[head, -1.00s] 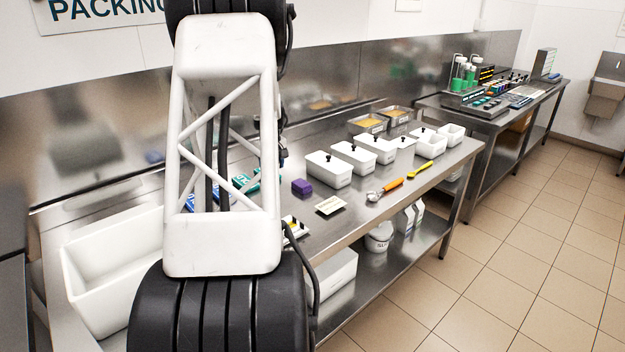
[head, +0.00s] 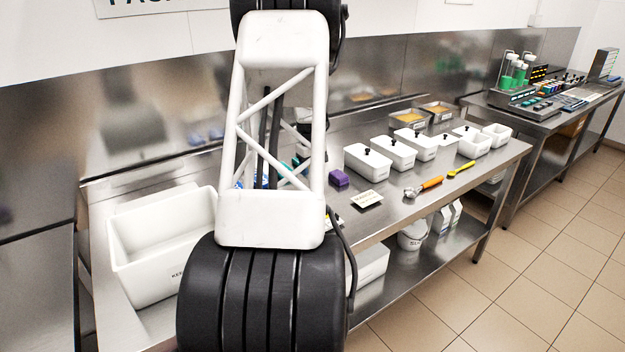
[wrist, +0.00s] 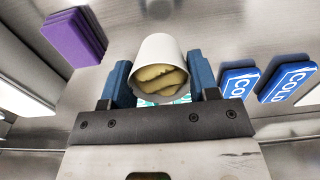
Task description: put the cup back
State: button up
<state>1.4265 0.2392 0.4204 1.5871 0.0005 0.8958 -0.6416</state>
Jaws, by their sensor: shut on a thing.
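In the wrist view a white cup (wrist: 159,48) sits between the two blue fingers of my gripper (wrist: 160,74). The gripper is shut on the cup. The cup's open mouth faces the camera and shows a pale yellow, lumpy filling (wrist: 160,80). A steel surface lies behind the cup. In the head view my arm hides the gripper and the cup.
A purple block (wrist: 72,36) and blue COLD packs (wrist: 287,80) lie near the cup in the wrist view. The head view shows a white bin (head: 150,262), lidded white tubs (head: 367,160), an orange-handled scoop (head: 424,187) and a card (head: 367,199) on the steel bench.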

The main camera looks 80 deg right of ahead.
jog(key=shift+f, duration=2.5)
jog(key=shift+f, duration=0.1)
jog(key=o, duration=1)
notch_tip(320, 180, up, 12)
jog(key=shift+r, duration=0.1)
